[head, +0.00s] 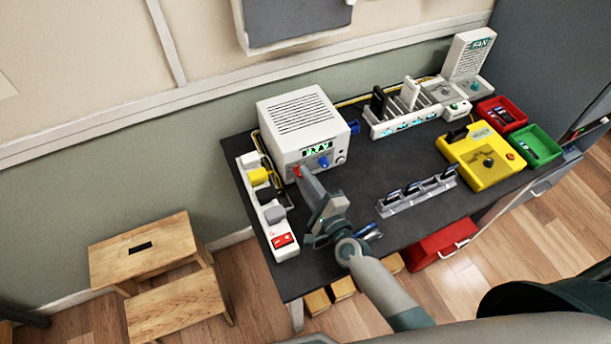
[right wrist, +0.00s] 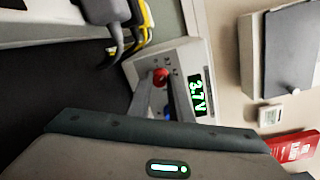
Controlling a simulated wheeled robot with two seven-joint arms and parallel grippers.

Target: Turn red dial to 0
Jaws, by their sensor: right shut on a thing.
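The white power supply box (head: 300,112) stands at the back left of the dark table. Its green display (head: 317,149) is lit, and in the right wrist view the display (right wrist: 197,94) appears sideways and seems to read 3.7V. The red dial (right wrist: 160,76) is on the front face beside the display; in the head view only a bit of the red dial (head: 297,171) shows at my fingertips. My right gripper (head: 299,176) is shut on the red dial. A blue dial (head: 323,162) sits to its right. My left gripper is not in view.
A white power strip (head: 284,249) with plugs lies along the table's left edge. A grey slotted rack (head: 420,194) stands right of my right arm. A yellow tester (head: 480,170), red bin (head: 497,105) and green bin (head: 537,141) stand farther right. A wooden step stool (head: 145,250) is on the floor.

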